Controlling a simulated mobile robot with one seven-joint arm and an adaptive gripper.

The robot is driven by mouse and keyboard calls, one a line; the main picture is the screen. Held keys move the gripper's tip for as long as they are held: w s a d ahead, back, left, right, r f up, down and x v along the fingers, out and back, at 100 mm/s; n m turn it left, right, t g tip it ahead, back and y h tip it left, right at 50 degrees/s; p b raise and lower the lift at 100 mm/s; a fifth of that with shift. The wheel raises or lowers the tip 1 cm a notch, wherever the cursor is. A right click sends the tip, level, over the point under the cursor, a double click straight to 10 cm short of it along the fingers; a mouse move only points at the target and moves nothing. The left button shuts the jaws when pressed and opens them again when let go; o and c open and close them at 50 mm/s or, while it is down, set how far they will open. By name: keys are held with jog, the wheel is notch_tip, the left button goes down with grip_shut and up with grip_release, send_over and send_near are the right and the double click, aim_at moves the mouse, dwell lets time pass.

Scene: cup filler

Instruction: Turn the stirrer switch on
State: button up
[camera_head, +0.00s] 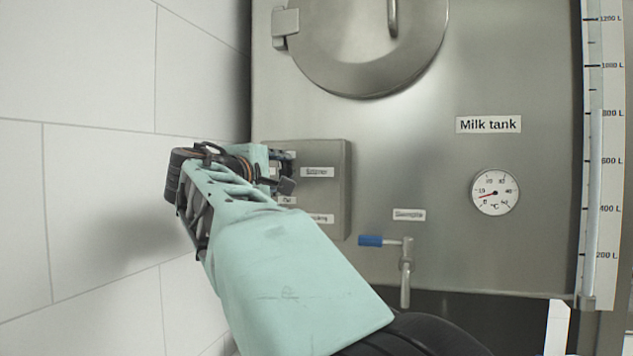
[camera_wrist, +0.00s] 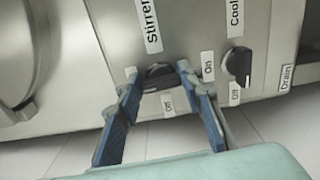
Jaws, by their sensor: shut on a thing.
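The black stirrer switch (camera_wrist: 159,71) is a rotary knob on the metal control panel, below the "Stirrer" label (camera_wrist: 149,24) in the wrist view. An "Off" label (camera_wrist: 167,103) sits below it and a small label (camera_wrist: 130,73) is at its left. My gripper (camera_wrist: 157,80) has its two blue fingers on either side of the knob and is shut on it. The knob's exact pointing is hard to tell. In the head view my gripper (camera_head: 281,172) is at the left part of the control panel (camera_head: 335,190) and hides the switch.
The cooling switch (camera_wrist: 238,64) is close to my right finger in the wrist view, with a "Drain" label (camera_wrist: 286,77) beyond it. In the head view, a blue-handled tap (camera_head: 371,240) and a thermometer (camera_head: 495,192) are on the milk tank (camera_head: 420,140). A tiled wall (camera_head: 80,80) is at left.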

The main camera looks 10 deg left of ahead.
jog(key=shift+a+f+m, duration=0.15)
jog(key=shift+m, duration=0.15)
dwell(0.4)
jog(key=o, duration=1.1)
jog(key=shift+o, duration=0.3)
jog(key=s, duration=1.2)
jog(key=shift+a, duration=0.4)
